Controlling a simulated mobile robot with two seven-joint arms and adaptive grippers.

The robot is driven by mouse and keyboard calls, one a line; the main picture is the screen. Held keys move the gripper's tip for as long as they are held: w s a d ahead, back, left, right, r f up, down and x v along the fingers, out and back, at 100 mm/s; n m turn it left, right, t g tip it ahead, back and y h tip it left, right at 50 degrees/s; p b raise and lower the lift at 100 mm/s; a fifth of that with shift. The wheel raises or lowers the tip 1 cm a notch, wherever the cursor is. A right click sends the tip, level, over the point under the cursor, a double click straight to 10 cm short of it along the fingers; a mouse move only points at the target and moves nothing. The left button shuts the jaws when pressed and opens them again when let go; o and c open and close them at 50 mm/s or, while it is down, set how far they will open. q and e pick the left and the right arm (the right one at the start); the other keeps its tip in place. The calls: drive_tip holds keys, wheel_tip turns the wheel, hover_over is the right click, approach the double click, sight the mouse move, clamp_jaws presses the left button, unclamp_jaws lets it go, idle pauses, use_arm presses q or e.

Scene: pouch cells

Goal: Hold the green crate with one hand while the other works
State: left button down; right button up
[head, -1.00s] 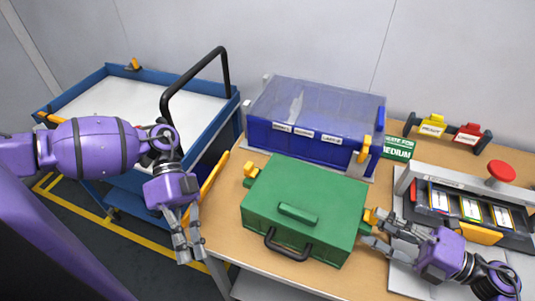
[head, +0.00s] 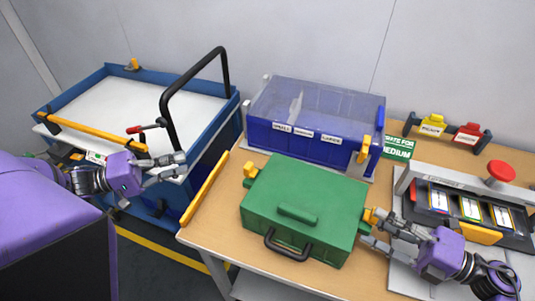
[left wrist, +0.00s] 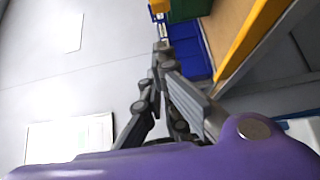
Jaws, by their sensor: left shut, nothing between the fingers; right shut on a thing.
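The green crate (head: 320,200) lies closed on the wooden table, with a black handle at its front and yellow fittings at its left and right sides. My right gripper (head: 368,228) is shut on the yellow fitting at the crate's right side. My left gripper (head: 184,166) is shut and empty, apart from the crate, to its left and near the blue cart's black push bar. Its closed fingers also show in the left wrist view (left wrist: 161,50).
A blue cart (head: 215,122) with a white top stands at the left. A blue bin box (head: 300,152) with a clear lid stands behind the crate. A device with a red button (head: 500,171) is at the right. A yellow strip (head: 206,188) lines the table's left edge.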

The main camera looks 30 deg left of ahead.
sight(251, 170)
use_arm(q)
drive_tip(key=shift+d, duration=0.15)
drive_tip(key=s+d+x, duration=0.2)
drive_tip(key=x, duration=1)
drive_tip(key=shift+w+d, duration=0.2)
drive_tip(key=shift+w, duration=0.1)
